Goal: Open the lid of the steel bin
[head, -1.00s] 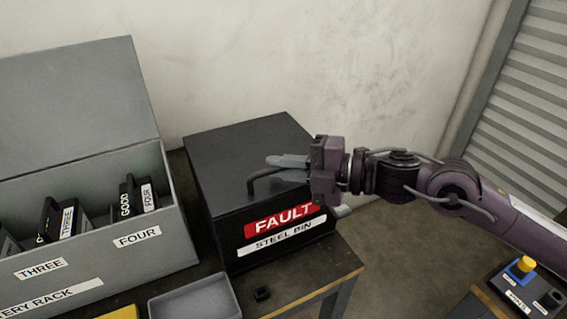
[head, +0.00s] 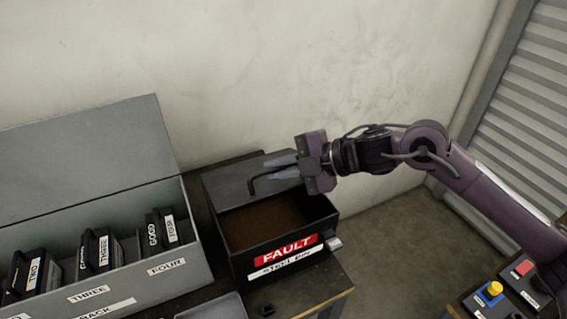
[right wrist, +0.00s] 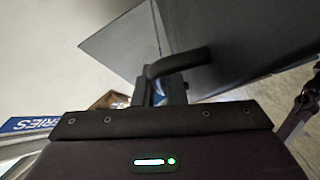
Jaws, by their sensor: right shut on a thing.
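The black steel bin (head: 243,262) stands at the middle of the head view, with a red FAULT label and a white label on its front. Its dark lid (head: 230,184) is tilted up at the back, and the brown inside shows. My right gripper (head: 284,165) comes from the right and is shut on the lid's black bent handle (head: 264,183). In the right wrist view the handle (right wrist: 180,62) runs between the fingers, with the dark lid (right wrist: 250,35) behind it. My left gripper is in neither view.
A grey battery rack (head: 190,262) with a raised lid stands left of the bin, holding several black labelled packs. A grey tray (head: 212,306) is in front. Button boxes (head: 490,294) stand at the lower right. A wall is behind the bin.

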